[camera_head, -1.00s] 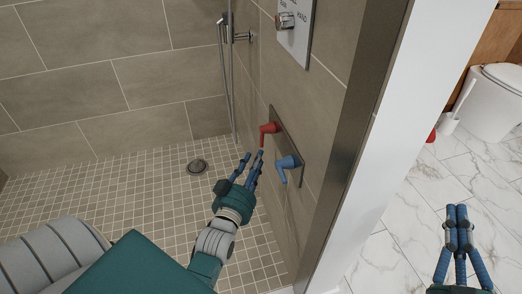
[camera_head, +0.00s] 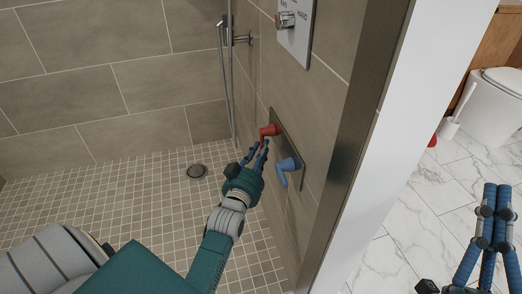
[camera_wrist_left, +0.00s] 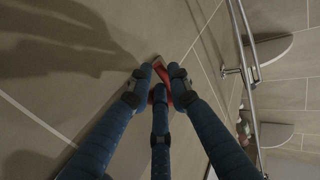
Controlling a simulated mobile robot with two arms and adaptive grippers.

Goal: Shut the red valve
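The red valve (camera_head: 268,130) is a small red lever on a dark plate on the shower's side wall. Below and right of it is a blue valve (camera_head: 286,170). My left gripper (camera_head: 257,150) is at the red valve, with its fingers visibly apart in the head view. In the left wrist view the red valve (camera_wrist_left: 159,64) shows between and behind the fingertips (camera_wrist_left: 159,78), which partly hide it. I cannot tell whether the fingers touch it. My right gripper (camera_head: 496,192) is at the lower right, over the marble floor, holding nothing visible.
A grey control panel (camera_head: 297,30) is on the wall above the valves. A shower hose and rail (camera_head: 229,80) hang beyond them. The wall's end and white jamb (camera_head: 390,140) stand between my arms. A toilet (camera_head: 494,102) is at the far right. The tiled shower floor (camera_head: 120,200) is clear.

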